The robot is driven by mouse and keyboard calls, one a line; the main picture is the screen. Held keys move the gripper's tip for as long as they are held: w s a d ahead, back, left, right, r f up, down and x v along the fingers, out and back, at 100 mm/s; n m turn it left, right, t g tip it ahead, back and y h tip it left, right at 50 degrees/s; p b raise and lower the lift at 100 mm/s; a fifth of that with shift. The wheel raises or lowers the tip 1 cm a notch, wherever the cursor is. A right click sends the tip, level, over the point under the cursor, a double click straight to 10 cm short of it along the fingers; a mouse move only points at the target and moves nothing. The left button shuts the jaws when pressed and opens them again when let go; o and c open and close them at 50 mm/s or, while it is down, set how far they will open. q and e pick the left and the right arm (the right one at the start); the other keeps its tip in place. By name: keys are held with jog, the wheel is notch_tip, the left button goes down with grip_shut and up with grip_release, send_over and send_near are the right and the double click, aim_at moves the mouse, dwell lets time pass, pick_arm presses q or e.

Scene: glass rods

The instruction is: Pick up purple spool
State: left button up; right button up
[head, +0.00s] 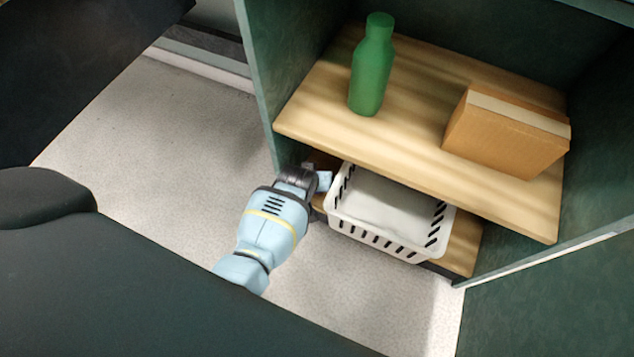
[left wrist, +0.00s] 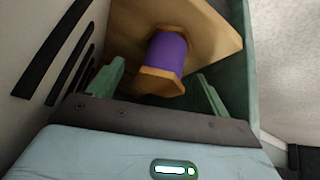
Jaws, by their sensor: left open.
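The purple spool (left wrist: 167,55) has a purple middle and orange-tan ends. In the left wrist view it stands on a wooden shelf board (left wrist: 205,22), ahead of my left gripper. My left gripper (left wrist: 160,72) is open, with one green finger on each side of the spool's near end in the picture. I cannot tell whether the spool is fully between the fingers; nothing is gripped. In the head view my left gripper (head: 320,182) is at the lower shelf's left end, beside the basket. The spool is hidden there. My right gripper is not in view.
A white slotted basket (head: 385,240) sits on the lower shelf, close to the gripper; its wall (left wrist: 50,60) fills the wrist view's left. The upper shelf (head: 420,110) overhangs, bearing a green bottle (head: 372,68) and cardboard box (head: 505,135). A green side panel (head: 262,90) stands left.

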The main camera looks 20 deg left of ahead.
pick_arm(q)
jog(key=shift+b+x, duration=0.6)
jog(key=shift+x, duration=0.6)
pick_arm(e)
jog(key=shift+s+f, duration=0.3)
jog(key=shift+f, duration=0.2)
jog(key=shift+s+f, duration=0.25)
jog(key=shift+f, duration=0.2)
pick_arm(q)
jog(key=c, duration=1.2)
jog(key=shift+s, duration=0.1)
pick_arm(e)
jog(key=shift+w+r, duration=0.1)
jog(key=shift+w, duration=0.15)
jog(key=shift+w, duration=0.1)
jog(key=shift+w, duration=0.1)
